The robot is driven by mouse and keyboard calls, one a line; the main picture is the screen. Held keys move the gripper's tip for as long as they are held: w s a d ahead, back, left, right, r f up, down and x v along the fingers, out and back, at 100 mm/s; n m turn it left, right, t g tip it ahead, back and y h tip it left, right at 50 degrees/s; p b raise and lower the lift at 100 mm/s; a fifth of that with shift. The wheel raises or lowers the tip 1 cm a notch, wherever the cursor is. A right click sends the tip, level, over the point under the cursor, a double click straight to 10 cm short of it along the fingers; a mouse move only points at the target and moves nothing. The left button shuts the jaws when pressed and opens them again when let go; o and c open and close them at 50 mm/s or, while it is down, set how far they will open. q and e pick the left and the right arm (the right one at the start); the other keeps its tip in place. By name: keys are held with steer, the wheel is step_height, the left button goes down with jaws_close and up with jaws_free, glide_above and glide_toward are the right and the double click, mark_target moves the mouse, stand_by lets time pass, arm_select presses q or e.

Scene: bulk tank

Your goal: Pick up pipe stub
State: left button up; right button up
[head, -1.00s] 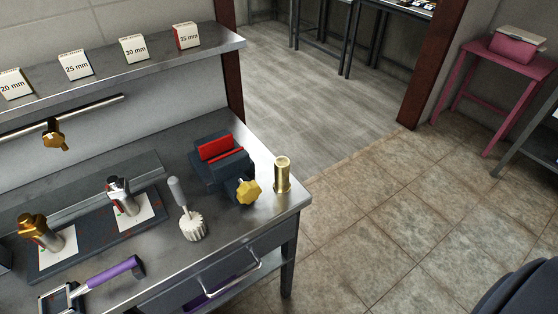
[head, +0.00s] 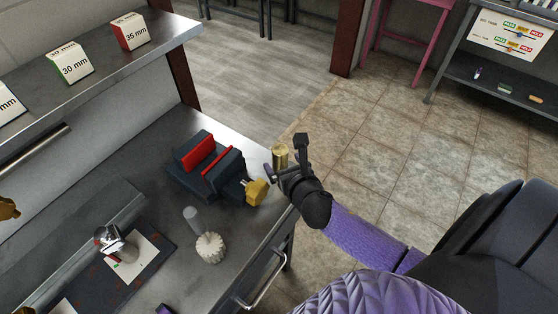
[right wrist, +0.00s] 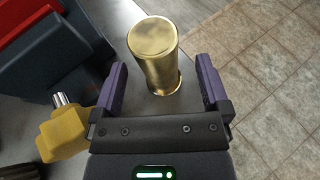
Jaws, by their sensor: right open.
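The pipe stub (head: 280,156) is a short brass cylinder standing upright near the bench's right corner. In the right wrist view the pipe stub (right wrist: 155,55) stands between and just beyond the purple fingers. My right gripper (head: 284,170) is open at the stub, with its fingers on either side. Part of the stub's lower body is hidden by the gripper in the head view.
A vise with red jaws (head: 200,151) and a yellow knob (head: 257,192) stands just left of the stub. A white-bristled brush (head: 210,247) lies nearer the front. The bench (head: 228,278) ends close to the stub, with tiled floor beyond.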

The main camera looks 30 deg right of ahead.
steer(key=x, duration=0.2)
steer(key=shift+w+f, duration=0.25)
steer(key=shift+w, duration=0.1)
jaws_close()
steer(key=shift+r, duration=0.1)
